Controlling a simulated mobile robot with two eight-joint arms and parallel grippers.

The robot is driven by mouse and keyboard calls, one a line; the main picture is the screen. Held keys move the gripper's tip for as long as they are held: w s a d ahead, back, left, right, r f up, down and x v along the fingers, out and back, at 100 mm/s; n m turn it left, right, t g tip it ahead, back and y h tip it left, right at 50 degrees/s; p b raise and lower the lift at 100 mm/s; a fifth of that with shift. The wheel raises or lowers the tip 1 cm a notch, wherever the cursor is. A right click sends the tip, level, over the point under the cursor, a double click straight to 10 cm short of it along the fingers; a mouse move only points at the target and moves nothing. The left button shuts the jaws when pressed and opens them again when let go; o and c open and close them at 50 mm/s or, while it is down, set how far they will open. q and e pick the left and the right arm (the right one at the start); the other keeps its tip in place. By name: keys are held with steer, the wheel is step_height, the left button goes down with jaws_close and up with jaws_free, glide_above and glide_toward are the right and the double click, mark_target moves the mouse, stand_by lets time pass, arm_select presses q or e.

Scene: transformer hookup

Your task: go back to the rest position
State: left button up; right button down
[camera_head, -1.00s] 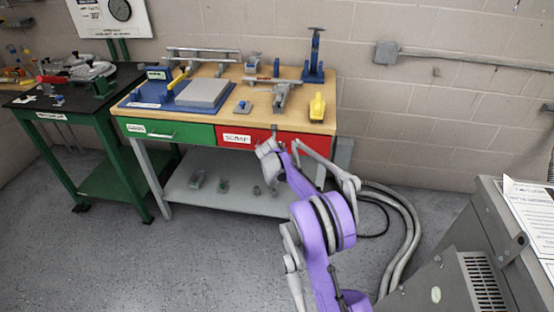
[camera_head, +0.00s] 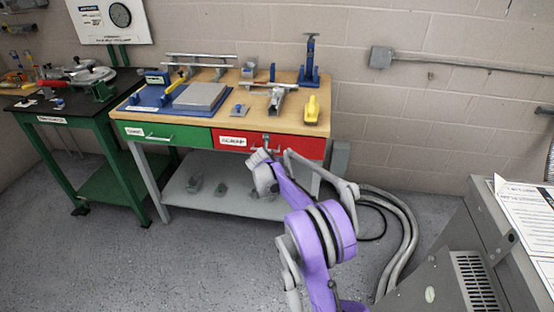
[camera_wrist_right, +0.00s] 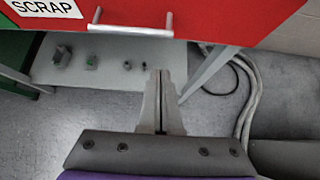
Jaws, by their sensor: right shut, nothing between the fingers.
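My right arm is purple and grey and comes in from the bottom of the head view. Its gripper (camera_head: 264,152) is just in front of the workbench's red drawer (camera_head: 290,146). In the right wrist view its two fingers (camera_wrist_right: 160,76) are together with nothing between them. They point towards the space under the red drawer, below its metal handle (camera_wrist_right: 130,30), and look apart from it. My left gripper is not in view.
The workbench (camera_head: 226,117) carries a blue tray, a yellow tool and metal parts. Its green drawer (camera_head: 180,136) is shut. A lower shelf (camera_head: 215,205) holds small parts. A grey cabinet (camera_head: 450,255) stands right. Cables (camera_head: 405,225) lie on the floor. Open floor lies front left.

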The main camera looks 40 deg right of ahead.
steer(key=v, duration=0.8)
steer(key=shift+a+p, duration=0.3)
steer(key=shift+p, duration=0.05)
steer(key=shift+r, duration=0.15)
